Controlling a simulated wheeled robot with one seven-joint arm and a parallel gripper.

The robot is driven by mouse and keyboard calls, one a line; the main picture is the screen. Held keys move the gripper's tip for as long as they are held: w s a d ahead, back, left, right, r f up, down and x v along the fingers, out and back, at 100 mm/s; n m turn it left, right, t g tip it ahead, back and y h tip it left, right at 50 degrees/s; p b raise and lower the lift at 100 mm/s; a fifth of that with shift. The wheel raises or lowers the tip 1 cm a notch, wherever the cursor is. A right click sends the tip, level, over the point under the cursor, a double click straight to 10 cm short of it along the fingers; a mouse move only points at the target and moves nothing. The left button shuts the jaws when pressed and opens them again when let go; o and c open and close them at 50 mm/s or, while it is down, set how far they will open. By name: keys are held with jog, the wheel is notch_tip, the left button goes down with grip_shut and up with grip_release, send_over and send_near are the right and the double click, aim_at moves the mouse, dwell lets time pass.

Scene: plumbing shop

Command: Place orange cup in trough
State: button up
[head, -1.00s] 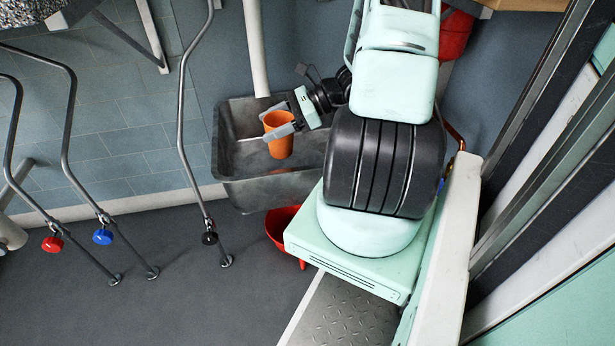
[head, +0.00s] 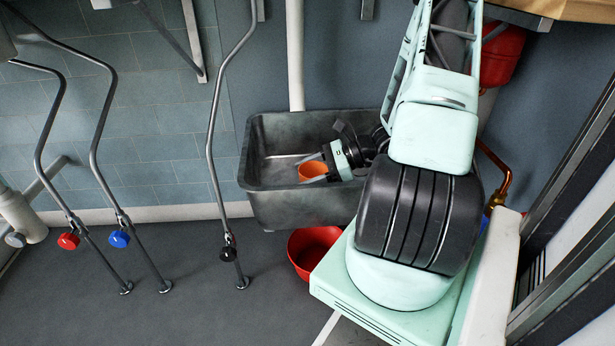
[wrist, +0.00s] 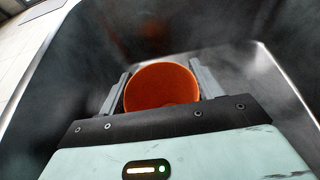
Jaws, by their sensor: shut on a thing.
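The orange cup (head: 312,169) is inside the dark grey trough (head: 262,198), below its rim. My gripper (head: 308,168) is shut on the cup, one finger on each side. In the wrist view the cup (wrist: 161,86) shows its open mouth between the two fingers (wrist: 160,88), with the trough's walls (wrist: 75,70) around it. The trough's front wall hides the cup's lower part in the head view, so I cannot tell whether it touches the trough floor.
A red bucket (head: 312,252) stands on the floor below the trough. Metal pipes with red (head: 68,241), blue (head: 119,239) and black (head: 229,254) valve knobs stand at the left. A white pipe (head: 295,60) runs down the wall behind the trough.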

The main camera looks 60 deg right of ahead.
jog(key=o, duration=0.6)
jog(key=shift+f, duration=0.15)
jog(key=shift+c, duration=0.2)
jog(key=o, duration=0.4)
